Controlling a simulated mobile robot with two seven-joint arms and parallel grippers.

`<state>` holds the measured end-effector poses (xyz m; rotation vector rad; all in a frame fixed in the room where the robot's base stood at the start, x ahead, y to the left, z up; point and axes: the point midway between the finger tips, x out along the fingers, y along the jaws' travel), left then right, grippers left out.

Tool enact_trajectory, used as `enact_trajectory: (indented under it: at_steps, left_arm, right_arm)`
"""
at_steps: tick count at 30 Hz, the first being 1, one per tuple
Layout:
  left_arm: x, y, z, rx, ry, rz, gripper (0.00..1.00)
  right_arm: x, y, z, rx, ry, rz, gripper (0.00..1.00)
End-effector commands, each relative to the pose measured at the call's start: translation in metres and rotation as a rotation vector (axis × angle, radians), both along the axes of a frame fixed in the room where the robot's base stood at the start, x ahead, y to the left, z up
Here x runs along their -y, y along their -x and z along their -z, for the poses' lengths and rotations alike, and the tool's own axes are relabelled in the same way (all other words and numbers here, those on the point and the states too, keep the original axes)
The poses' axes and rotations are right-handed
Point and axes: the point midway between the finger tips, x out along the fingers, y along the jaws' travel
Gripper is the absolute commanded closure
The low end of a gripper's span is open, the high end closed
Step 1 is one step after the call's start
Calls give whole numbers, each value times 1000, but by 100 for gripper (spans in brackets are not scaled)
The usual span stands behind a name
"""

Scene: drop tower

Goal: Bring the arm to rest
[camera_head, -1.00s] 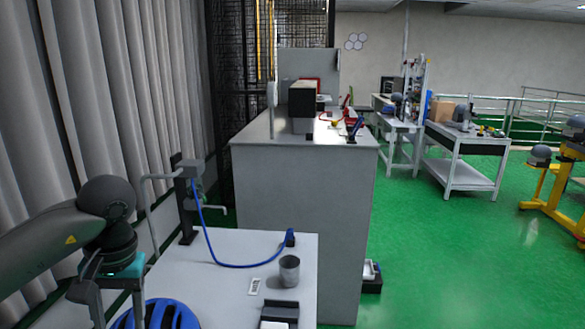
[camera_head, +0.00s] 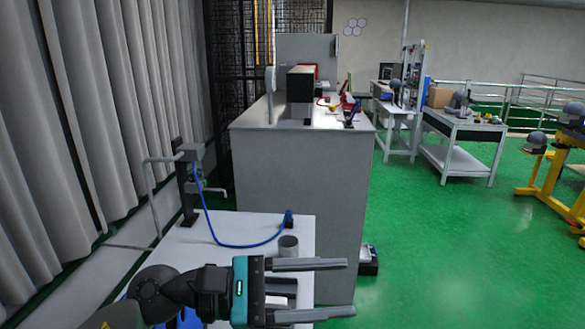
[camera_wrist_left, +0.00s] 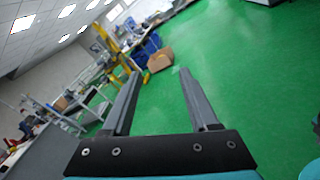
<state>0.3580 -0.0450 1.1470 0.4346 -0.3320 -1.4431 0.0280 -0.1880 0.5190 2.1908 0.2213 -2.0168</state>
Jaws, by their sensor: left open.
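My left gripper (camera_head: 335,288) reaches in from the lower left of the head view, above the front right part of the small white table. Its two long grey fingers point right, spread apart, with nothing between them. In the left wrist view the open fingers (camera_wrist_left: 162,100) point out over the green floor, also empty. The gripper hides part of the table, most of a blue object (camera_head: 187,318) and the lower part of a grey cup (camera_head: 288,246).
A blue hose (camera_head: 236,246) lies on the white table (camera_head: 190,240). A large grey cabinet (camera_head: 300,190) stands behind it, and a grey curtain (camera_head: 70,130) hangs on the left. Workbenches (camera_head: 462,135) and a yellow stand (camera_head: 553,185) are farther right. The green floor (camera_head: 450,260) on the right is open.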

Motion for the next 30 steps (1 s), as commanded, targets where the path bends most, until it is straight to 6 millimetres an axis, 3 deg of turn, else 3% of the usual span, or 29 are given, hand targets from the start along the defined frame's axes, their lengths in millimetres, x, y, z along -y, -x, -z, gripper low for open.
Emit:
enact_trajectory:
  at_steps: [3,6,10,13,17,20,23,27,28,30]
  left_arm:
    - [-1,-11,-36,-253,289,-113,40]
    - [-17,-27,-57,-477,525,-204,40]
    - [-50,-51,-65,-783,830,-318,40]
    - [-82,-69,-55,-1022,1063,-407,40]
    - [-125,-84,-20,-1329,1366,-525,40]
    - [-156,-84,21,-1555,1604,-623,40]
    - [-182,-74,68,-1766,1845,-732,40]
    - [-207,-37,139,-2023,2191,-913,40]
    - [-210,-26,154,1975,-2164,916,40]
    - [-215,1,185,1805,-2034,890,40]
  right_arm:
    - [0,0,0,-1,0,0,100]
    - [0,-1,0,1,0,0,100]
    - [0,-3,0,4,0,0,100]
    - [0,-4,0,6,0,0,100]
    - [0,-6,0,8,-1,0,100]
    - [0,-6,0,9,0,0,100]
    - [0,-6,0,10,0,0,100]
    - [0,-7,0,10,0,0,100]
    - [0,-7,0,11,0,0,100]
    - [0,-7,0,11,0,0,100]
